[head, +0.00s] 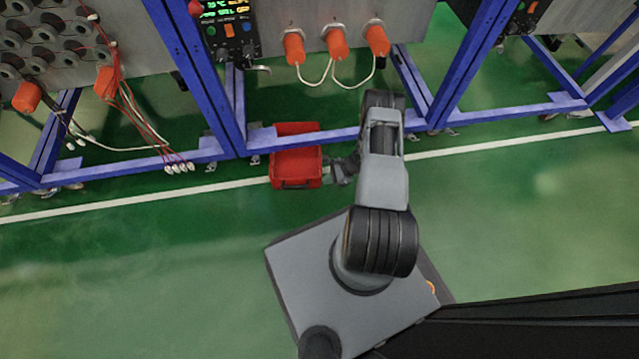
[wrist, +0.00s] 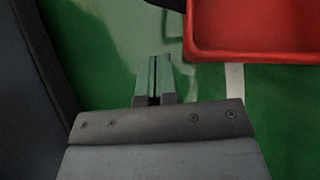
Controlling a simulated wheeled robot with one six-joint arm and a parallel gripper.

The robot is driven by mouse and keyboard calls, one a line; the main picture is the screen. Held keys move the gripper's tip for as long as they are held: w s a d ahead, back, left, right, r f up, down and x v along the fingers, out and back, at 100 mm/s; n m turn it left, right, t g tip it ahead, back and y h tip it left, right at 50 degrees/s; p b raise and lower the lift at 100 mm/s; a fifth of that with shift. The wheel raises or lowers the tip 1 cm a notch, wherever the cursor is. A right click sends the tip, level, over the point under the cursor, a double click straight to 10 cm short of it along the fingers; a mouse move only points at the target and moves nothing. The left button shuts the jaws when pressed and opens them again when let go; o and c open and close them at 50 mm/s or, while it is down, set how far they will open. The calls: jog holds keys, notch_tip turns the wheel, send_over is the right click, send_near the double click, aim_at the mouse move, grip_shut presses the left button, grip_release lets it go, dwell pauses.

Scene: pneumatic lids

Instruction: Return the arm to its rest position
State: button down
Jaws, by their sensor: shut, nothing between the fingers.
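My arm stands on my grey base in the head view and reaches up toward the blue frame. My gripper (head: 342,170) is beside the right side of the red crate in that view, apart from the panel. In the wrist view my gripper (wrist: 154,75) points at the green floor, its two fingers together with nothing between them. The red crate (head: 296,182) stands on the floor by the frame's lower beam. Its near corner also shows at the upper right of the wrist view (wrist: 240,54), right of the fingers.
Blue frames (head: 205,80) carry grey panels. Orange caps (head: 335,43) with white cords are on the middle panel, beside a control box (head: 228,30). Red and white cords (head: 135,110) hang from the left panel. The green floor (head: 130,280) at lower left is clear.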

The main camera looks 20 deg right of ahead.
jog(key=p+v, duration=0.2)
jog(key=v, duration=0.7)
jog(key=shift+r+p, duration=0.25)
jog(key=shift+p, duration=0.1)
jog(key=shift+w, duration=0.1)
jog(key=w+a+r+n+g+h+p, duration=0.2)
jog(key=r+n+p, duration=0.45)
jog(key=r, duration=1.55)
jog(key=w+a+r+n+h+p, duration=0.1)
jog(key=w+a+r+n+p, duration=0.25)
jog(key=r+p, duration=1.2)
jog(key=s+a+r+n+t+h+p, duration=0.1)
jog(key=s+a+r+n+h+p, duration=0.1)
jog(key=r, duration=1.3)
jog(key=s+a+r+n+t+h+p, duration=0.1)
jog(key=s+a+r+n+p, duration=0.4)
jog(key=r, duration=1)
jog(key=s+a+r+n+t+h+p, duration=0.1)
jog(key=s+a+r+n+p, duration=0.3)
jog(key=r, duration=1.1)
jog(key=s+h+p, duration=0.1)
jog(key=s+p, duration=0.1)
jog(key=s, duration=0.2)
jog(key=shift+s+h, duration=0.3)
jog(key=shift+s, duration=0.1)
jog(key=shift+d, duration=0.1)
